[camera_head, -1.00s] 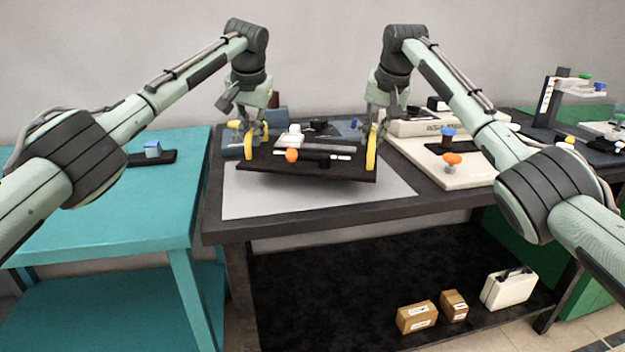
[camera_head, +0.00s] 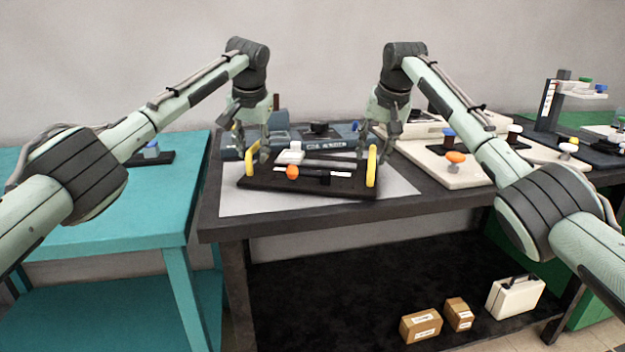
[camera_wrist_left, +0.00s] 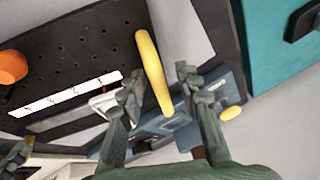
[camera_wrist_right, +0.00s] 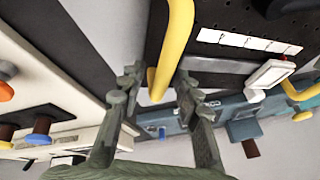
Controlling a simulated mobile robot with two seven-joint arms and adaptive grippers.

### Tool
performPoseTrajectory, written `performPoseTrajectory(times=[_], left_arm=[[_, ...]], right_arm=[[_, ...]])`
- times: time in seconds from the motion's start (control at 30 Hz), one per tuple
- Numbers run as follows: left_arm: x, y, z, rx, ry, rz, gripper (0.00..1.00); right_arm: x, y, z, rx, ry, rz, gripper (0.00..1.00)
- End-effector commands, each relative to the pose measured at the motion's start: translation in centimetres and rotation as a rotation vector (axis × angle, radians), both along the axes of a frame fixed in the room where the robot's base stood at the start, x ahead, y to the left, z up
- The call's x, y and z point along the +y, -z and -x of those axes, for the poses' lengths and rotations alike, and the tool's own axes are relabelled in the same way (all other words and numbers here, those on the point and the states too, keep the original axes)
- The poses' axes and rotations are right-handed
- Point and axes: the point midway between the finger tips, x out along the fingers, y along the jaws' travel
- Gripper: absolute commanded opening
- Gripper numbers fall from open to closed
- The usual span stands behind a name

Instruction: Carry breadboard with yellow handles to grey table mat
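The black breadboard (camera_head: 310,186) with a yellow handle at each end lies flat on the grey table mat (camera_head: 395,183), near its middle. My left gripper (camera_head: 253,155) is at the left yellow handle (camera_head: 238,140). In the left wrist view its fingers are spread, with the handle (camera_wrist_left: 152,72) between them and gaps visible. My right gripper (camera_head: 374,150) is at the right yellow handle (camera_head: 371,166). In the right wrist view its fingers are spread on either side of the handle (camera_wrist_right: 174,45). The board carries an orange knob (camera_head: 292,172) and a white block (camera_head: 290,154).
A blue-grey instrument (camera_head: 340,131) stands behind the board. A cream base plate (camera_head: 440,168) with an orange knob stands right of the mat. A teal table (camera_head: 130,210) adjoins on the left. Boxes (camera_head: 421,325) and a white case (camera_head: 515,296) sit on the lower shelf.

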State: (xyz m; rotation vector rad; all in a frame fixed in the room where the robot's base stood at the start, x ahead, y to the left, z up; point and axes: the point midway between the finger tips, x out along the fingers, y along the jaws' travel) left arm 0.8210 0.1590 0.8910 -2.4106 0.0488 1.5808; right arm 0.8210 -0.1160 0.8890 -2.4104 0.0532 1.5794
Motion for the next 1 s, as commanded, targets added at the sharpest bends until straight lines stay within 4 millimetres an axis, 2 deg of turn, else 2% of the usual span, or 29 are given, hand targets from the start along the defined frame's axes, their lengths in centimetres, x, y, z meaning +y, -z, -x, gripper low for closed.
performPoseTrajectory(times=[0.2,0.33,0.7,0.9,1.0], left_arm=[[-0.1,-0.1,0.0,-0.001,0.001,0.001,0.33],[-0.2,-1.1,0.4,-0.001,0.002,0.002,0.33],[-1.1,-7.9,3.5,-0.004,0.002,0.001,0.33],[-1.3,-10.3,4.6,-0.001,0.000,0.000,0.33],[-1.4,-10.8,4.8,-0.001,0.000,0.000,0.33]], right_arm=[[0.1,0.0,0.0,0.001,-0.001,-0.001,0.33],[0.1,0.0,0.0,0.001,-0.001,-0.001,0.33],[0.1,0.0,0.0,0.000,-0.001,0.000,0.33],[0.1,0.0,0.0,0.000,-0.001,0.000,0.33],[0.1,-0.2,0.1,0.000,-0.001,0.000,0.33]])
